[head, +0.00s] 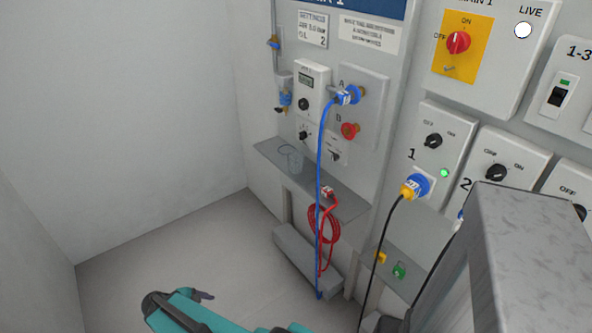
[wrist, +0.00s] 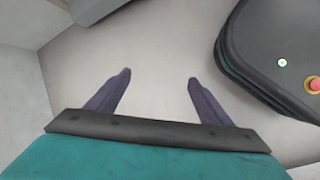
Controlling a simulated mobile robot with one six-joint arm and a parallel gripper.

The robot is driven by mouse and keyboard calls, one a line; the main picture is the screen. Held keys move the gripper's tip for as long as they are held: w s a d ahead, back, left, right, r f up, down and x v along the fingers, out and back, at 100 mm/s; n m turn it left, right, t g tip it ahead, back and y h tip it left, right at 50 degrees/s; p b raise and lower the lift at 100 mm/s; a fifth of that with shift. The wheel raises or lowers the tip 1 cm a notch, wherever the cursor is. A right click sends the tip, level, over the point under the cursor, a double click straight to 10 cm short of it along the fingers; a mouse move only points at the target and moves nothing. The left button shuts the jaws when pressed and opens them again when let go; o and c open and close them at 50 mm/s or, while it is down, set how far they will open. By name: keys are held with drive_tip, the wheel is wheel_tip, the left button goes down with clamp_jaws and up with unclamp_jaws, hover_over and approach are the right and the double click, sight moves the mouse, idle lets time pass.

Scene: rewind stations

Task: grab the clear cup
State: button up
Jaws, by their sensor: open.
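The clear cup (head: 291,158) stands on a narrow grey shelf (head: 338,198) against the panel wall in the head view. It is see-through and looks upright. My gripper (head: 203,295) shows at the bottom of the head view, low over the floor and well apart from the cup. In the wrist view my gripper (wrist: 157,84) has its two dark fingers spread wide, with only bare floor between them. The cup does not show in the wrist view.
A blue hose (head: 320,190) hangs in front of the shelf, right of the cup. A coiled red cable (head: 324,224) hangs below the shelf edge. A grey step-like block (head: 300,255) sits beneath. The floor (head: 150,255) at left is clear.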

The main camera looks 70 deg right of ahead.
drive_tip(key=w+d+r+n+h+b, duration=0.1)
drive_tip(key=d+r+h, duration=0.1)
drive_tip(key=d, duration=0.5)
drive_tip(key=w+d+r+n+h+b, duration=0.1)
drive_tip(key=d+r+b, duration=0.15)
drive_tip(key=d, duration=0.35)
drive_tip(key=n+g+h+b, duration=0.1)
drive_tip(key=n+h+b, duration=0.7)
drive_tip(key=n+h, duration=0.1)
approach(293, 160)
drive_tip(key=shift+a+f, duration=0.2)
drive_tip(key=shift+f, duration=0.05)
drive_tip(key=shift+s+d, duration=0.25)
drive_tip(key=shift+d, duration=1.15)
drive_tip(key=shift+s+d, duration=0.25)
drive_tip(key=shift+d, duration=1.15)
drive_tip(key=shift+s+d, duration=0.2)
drive_tip(key=shift+d, duration=1.2)
